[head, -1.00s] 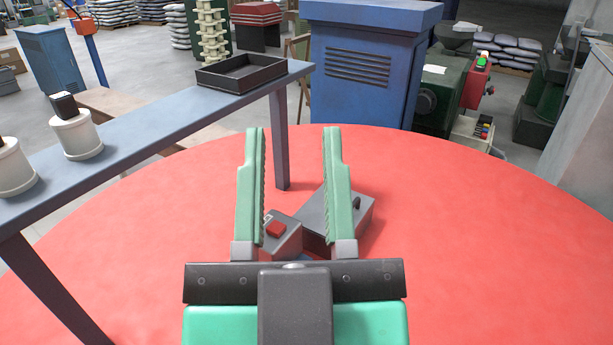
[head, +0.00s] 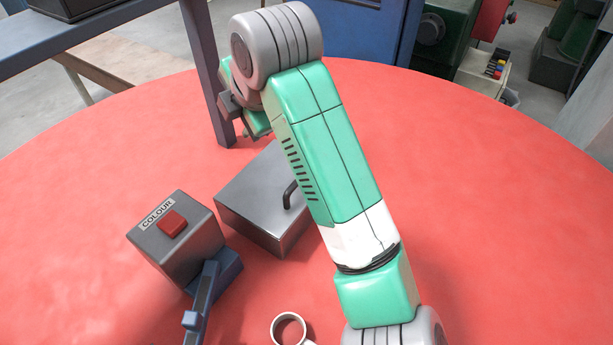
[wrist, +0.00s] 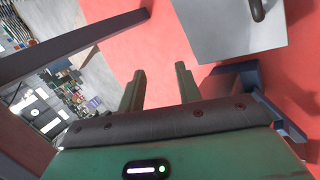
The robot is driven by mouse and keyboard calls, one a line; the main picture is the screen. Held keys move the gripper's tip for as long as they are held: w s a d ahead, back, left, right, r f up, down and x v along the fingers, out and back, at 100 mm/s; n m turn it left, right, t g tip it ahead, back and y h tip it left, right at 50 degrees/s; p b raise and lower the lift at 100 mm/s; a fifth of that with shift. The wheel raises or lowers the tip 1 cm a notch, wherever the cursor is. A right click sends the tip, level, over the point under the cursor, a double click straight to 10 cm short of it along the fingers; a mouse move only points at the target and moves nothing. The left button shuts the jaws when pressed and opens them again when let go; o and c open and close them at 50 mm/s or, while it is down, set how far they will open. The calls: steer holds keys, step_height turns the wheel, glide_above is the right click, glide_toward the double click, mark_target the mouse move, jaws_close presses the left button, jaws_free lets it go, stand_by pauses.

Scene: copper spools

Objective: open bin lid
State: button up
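In the wrist view, a grey surface with a dark handle (wrist: 257,10), which looks like the lid, is at the upper right. My gripper (wrist: 158,80) has its two fingers apart with nothing between them, and the lid lies to their right. In the head view the gripper is mostly hidden behind the arm, beyond the bin.
A grey box labelled COLOUR (head: 175,250) with a red button stands left of the bin, with a blue bracket (head: 215,280) by it. A table leg (head: 207,80) stands behind the bin. Red floor at right is clear.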

steer(key=s+d+f+n+g+h+b, duration=0.15)
steer(key=d+f+n+g, duration=0.3)
steer(key=d, duration=0.65)
steer(key=shift+m+h, duration=0.25)
steer(key=shift+h, duration=0.1)
steer(key=x, duration=0.5)
steer(key=s+p+x, duration=0.1)
steer(key=x, duration=0.2)
steer(key=shift+w+a+f, duration=0.1)
steer(key=shift+a+f, duration=0.05)
steer(key=shift+a, duration=0.2)
jaws_close()
